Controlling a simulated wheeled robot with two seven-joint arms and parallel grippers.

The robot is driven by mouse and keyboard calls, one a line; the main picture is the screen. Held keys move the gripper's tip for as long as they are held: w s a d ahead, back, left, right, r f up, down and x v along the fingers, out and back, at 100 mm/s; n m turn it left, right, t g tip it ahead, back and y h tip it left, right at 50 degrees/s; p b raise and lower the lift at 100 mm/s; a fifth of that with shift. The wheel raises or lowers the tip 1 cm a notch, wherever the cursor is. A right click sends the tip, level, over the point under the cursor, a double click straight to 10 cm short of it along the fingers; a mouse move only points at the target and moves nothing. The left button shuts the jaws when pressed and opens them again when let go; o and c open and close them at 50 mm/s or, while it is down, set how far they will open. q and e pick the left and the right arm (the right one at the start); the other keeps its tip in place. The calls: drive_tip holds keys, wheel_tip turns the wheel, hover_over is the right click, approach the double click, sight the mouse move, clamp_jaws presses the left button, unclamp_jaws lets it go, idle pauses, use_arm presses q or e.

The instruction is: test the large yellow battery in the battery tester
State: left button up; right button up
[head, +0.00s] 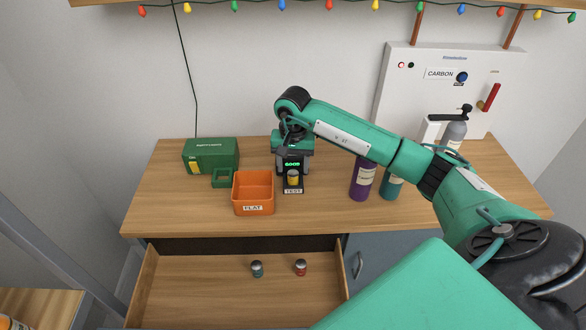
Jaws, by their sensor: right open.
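The large yellow battery (293,178) stands upright in the black battery tester (293,189), whose lower front reads "TEST". The tester's display shows "GOOD" in green. My right arm reaches in from the right and bends down over the tester. My right gripper (293,152) is at the tester's top, just above and behind the display, open; its fingertips are mostly hidden. I cannot tell whether it touches the tester. My left gripper is not in view.
An orange bin (253,210) labelled "FLAT" stands left of the tester. A green box (210,155) and a small green tray (222,178) are farther left. Purple (361,180) and teal (391,186) bottles stand right.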

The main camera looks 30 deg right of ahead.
wheel_tip(320, 180, up, 12)
drive_tip(key=b, duration=0.3)
drive_tip(key=shift+r, duration=0.15)
